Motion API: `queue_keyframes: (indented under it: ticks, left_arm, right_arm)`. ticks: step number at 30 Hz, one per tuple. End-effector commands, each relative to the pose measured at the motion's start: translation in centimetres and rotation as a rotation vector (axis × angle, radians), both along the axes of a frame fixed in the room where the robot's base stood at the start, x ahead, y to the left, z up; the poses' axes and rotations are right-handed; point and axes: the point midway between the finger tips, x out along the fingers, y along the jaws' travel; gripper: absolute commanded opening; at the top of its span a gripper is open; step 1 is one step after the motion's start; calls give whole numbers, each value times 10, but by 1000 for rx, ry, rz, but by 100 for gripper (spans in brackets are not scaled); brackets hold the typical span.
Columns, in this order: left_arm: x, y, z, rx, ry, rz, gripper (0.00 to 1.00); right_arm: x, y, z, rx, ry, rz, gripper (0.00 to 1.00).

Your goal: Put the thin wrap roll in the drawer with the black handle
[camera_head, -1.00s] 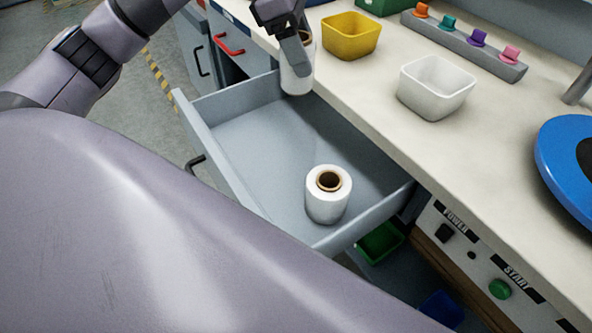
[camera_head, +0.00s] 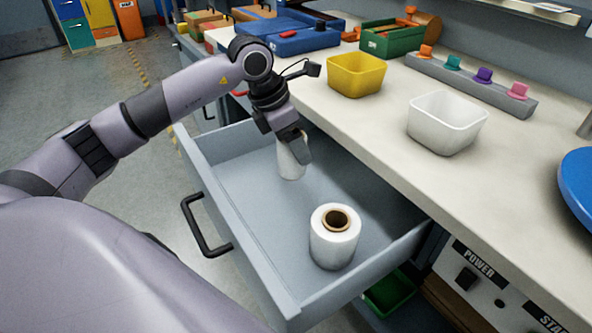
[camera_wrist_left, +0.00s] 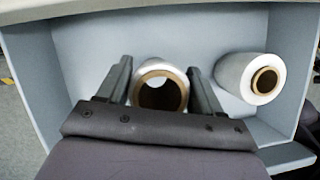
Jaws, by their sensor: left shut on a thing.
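The drawer with the black handle (camera_head: 207,226) is pulled open, and its grey front wall (camera_head: 228,215) faces the aisle. The thin wrap roll (camera_head: 290,163), white with a brown core, is within the drawer's outline near its far end. My left gripper (camera_head: 296,145) is shut on its upper part from above. In the left wrist view, the roll (camera_wrist_left: 160,72) stands between the two fingers, seen down its core. Whether its base touches the drawer floor I cannot tell. My right gripper is not in view.
A wider wrap roll (camera_head: 335,246) stands upright in the near part of the drawer. The counter beside it holds a yellow bin (camera_head: 355,76) and a white bin (camera_head: 446,124). Bare drawer floor (camera_head: 250,180) shows left of the rolls.

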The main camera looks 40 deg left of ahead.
Motion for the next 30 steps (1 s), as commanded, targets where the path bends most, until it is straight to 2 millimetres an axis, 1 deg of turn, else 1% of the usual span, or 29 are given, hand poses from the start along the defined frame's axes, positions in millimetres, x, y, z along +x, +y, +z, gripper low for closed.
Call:
queue_keyframes:
  ticks: [1, 3, 8, 15, 17, 23, 27, 28, 29, 30]
  left_arm:
    - [0, 0, -9, -1, 1, 1, 31]
    - [0, 0, -16, -1, 1, 0, 31]
    - [0, 0, -26, 0, 0, -1, 31]
    - [0, 0, -60, 0, 1, 0, 31]
    - [0, 0, -63, 0, 0, 0, 31]
    - [0, 0, -62, -1, -2, -1, 31]
    - [0, 0, -67, 0, -1, -1, 31]
    - [0, 0, -67, 0, -1, -1, 69]
    - [0, 0, -66, 0, -1, -1, 79]
    - [0, 0, -66, 0, -1, -1, 91]
  right_arm:
    - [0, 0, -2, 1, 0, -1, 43]
    - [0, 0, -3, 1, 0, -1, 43]
    - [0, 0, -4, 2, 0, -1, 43]
    - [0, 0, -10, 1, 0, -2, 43]
    - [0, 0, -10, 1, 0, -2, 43]
    - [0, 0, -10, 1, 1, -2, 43]
    - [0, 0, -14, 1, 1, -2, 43]
    - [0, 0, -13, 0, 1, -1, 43]
    - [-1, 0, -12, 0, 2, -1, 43]
    - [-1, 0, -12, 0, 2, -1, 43]
